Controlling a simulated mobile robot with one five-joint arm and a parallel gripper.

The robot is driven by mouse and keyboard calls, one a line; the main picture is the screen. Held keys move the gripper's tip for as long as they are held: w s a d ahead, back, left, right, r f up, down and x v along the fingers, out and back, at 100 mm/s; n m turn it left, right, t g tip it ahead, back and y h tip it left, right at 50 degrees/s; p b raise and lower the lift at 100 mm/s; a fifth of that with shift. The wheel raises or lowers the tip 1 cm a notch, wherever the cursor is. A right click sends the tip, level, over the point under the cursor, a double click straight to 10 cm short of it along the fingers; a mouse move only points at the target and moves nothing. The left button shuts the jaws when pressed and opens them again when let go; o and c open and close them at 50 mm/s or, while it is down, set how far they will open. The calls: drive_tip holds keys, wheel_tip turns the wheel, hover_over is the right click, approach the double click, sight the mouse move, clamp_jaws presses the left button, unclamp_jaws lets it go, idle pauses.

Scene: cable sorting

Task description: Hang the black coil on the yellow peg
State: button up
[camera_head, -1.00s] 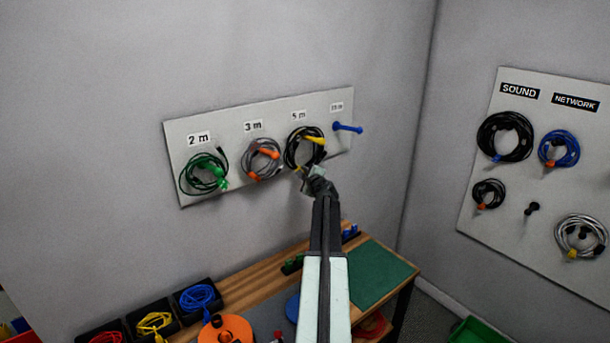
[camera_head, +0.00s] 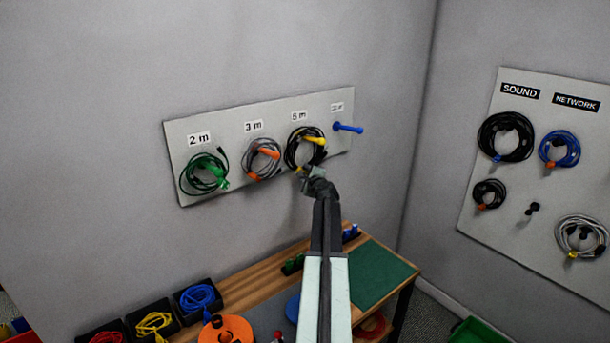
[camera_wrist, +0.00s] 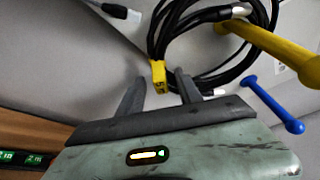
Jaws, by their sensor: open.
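The black coil (camera_head: 290,148) hangs on the yellow peg (camera_head: 315,140) under the 5 m label on the wall board. In the wrist view the black coil (camera_wrist: 160,30) loops around the yellow peg (camera_wrist: 270,42), and a yellow tag (camera_wrist: 158,73) sits at its lower left. My gripper (camera_head: 304,173) is just below the coil in the head view. In the wrist view my gripper (camera_wrist: 158,82) is open, its fingers apart on either side below the yellow tag, holding nothing.
On the same board (camera_head: 228,122), a green coil (camera_head: 203,174) hangs at left and a grey coil (camera_head: 262,160) on an orange peg. A blue peg (camera_head: 348,127) at right is bare. Below is a wooden bench (camera_head: 250,286). A second board (camera_head: 480,120) with coils is at right.

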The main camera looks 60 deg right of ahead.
drive_tip(key=p+v, duration=0.1)
drive_tip(key=v, duration=0.6)
drive_tip(key=shift+s+a, duration=0.2)
drive_tip(key=shift+a, duration=0.05)
drive_tip(key=shift+r, duration=0.1)
